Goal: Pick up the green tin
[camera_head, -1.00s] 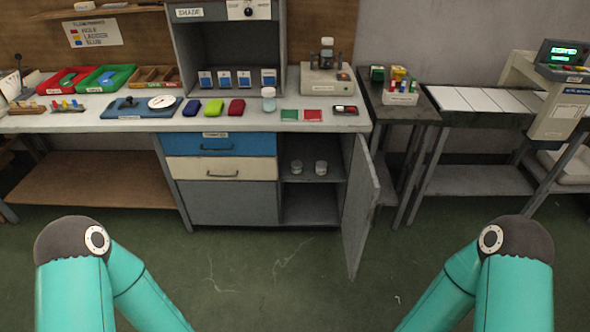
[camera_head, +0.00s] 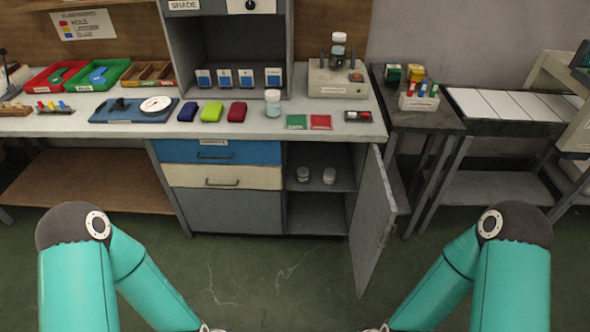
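The lime green tin (camera_head: 211,112) lies on the light worktop. It sits between a dark blue tin (camera_head: 188,111) and a dark red tin (camera_head: 237,112), with small gaps on both sides. My two teal arms come in at the bottom left and bottom right and reach down out of the picture. Only small light parts of them show at the bottom edge. Neither gripper's fingers can be seen, and both arms are well short of the worktop.
A blue tray (camera_head: 134,109) with a white dish stands left of the tins, a lidded jar (camera_head: 272,103) to the right. Green and red squares lie further right. Below, an open cabinet door (camera_head: 372,225) sticks out toward me. The floor (camera_head: 262,290) before the bench is clear.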

